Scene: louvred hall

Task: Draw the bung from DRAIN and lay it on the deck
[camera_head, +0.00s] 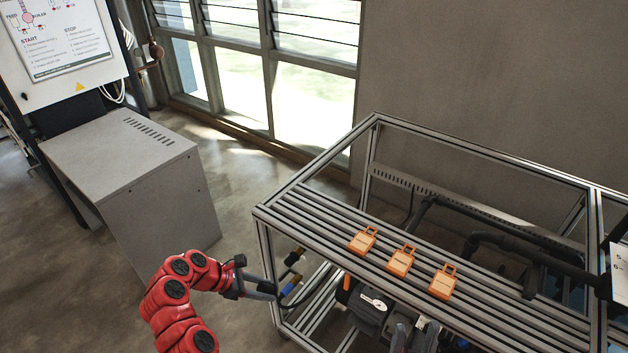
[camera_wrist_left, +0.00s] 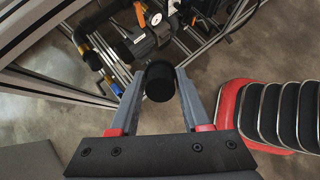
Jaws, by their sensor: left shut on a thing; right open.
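My left gripper (camera_head: 276,287), at the end of the red arm, is beside the left end of the frame. In the left wrist view (camera_wrist_left: 160,88) it is shut on a black cylindrical bung (camera_wrist_left: 159,84), which looks clear of the pipe stubs. A blue-banded stub (camera_head: 291,286) is close to the fingertips; a brass stub with a dark end (camera_head: 293,257) is above it. No DRAIN label is readable. The slatted deck (camera_head: 320,222) is up and right of the left gripper. My right gripper (camera_head: 414,338) seems to be at the bottom edge, open, partly cut off.
Frame posts and rails (camera_head: 376,122) surround the deck. Black pipes and a dark pump (camera_head: 368,306) are beside and below it. A grey cabinet (camera_head: 125,150) stands left.

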